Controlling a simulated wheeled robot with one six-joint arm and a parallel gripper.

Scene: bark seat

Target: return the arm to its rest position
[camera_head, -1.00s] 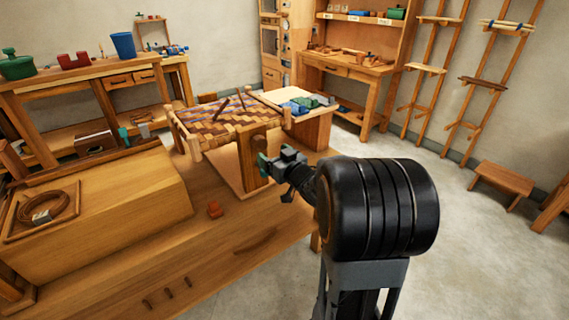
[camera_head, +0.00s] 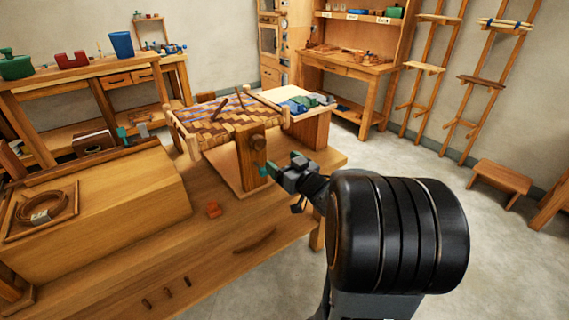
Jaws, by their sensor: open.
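My arm rises from the lower right of the head view, its large black rounded joint nearest the camera. My gripper (camera_head: 278,172) is at the far end of the arm, near the right part of the workbench, pointing left. It is open, and nothing shows between its fingers, though they are small in this view. It is in front of the woven seat frame (camera_head: 215,122), close to the frame's wooden support block (camera_head: 250,150). I cannot tell whether it touches the block.
The wooden workbench (camera_head: 232,262) fills the lower left. A low stool (camera_head: 502,178) stands at right. The floor there is clear.

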